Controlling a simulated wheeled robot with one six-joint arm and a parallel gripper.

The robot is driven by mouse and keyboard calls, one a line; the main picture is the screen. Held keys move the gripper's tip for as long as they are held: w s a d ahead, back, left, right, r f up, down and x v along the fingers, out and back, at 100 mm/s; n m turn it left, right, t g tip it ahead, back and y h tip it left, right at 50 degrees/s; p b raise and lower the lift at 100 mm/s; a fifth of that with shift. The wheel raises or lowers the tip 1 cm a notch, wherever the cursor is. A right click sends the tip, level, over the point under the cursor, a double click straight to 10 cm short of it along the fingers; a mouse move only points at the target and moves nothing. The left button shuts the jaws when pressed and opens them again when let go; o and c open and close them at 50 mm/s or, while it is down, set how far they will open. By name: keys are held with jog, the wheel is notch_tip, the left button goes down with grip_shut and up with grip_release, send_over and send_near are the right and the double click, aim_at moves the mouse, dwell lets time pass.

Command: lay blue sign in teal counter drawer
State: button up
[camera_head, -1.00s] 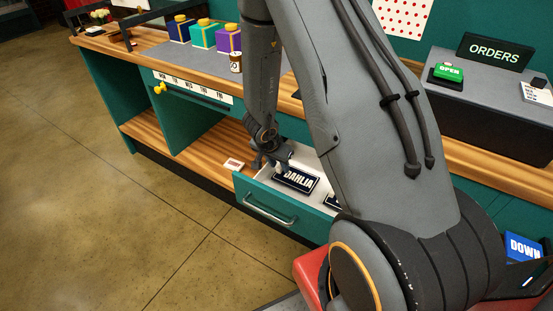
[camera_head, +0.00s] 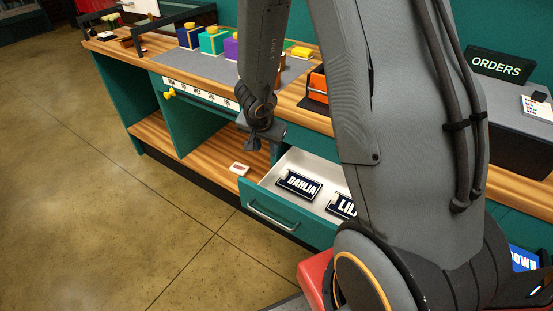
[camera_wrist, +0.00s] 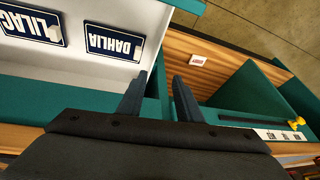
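The teal counter drawer (camera_head: 300,229) is pulled open below the counter, with a white inside. A navy-blue sign reading DAHLIA (camera_head: 299,185) lies flat on its floor; it also shows upside down in the wrist view (camera_wrist: 113,43). A second navy sign, LILAC (camera_wrist: 32,24), lies beside it, partly hidden by my arm in the head view. My gripper (camera_head: 252,146) is above and behind the drawer's left side. In the wrist view its fingers (camera_wrist: 158,92) are apart with nothing between them. A brighter blue sign reading DOWN (camera_head: 523,259) is partly hidden at the right edge.
A small white card (camera_head: 238,169) lies on the wooden shelf left of the drawer. Boxes with yellow tops (camera_head: 212,40) stand on the counter's grey mat. An orange item (camera_head: 318,86) and the ORDERS sign (camera_head: 500,65) are further right. The floor at left is clear.

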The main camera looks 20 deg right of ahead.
jog(key=s+a+r+n+y, duration=0.4)
jog(key=s+a+r+n, duration=0.15)
jog(key=a+r, duration=0.2)
jog(key=s+d+r+n+g, duration=0.1)
jog(key=s+r+n, duration=0.1)
jog(key=s, duration=0.4)
jog(key=s+d+r+n+g+h, duration=0.1)
jog(key=s+d+n+g, duration=0.1)
jog(key=s, duration=0.4)
jog(key=shift+d+r+h, duration=0.25)
jog(key=shift+r+h, duration=0.05)
jog(key=shift+r, duration=0.05)
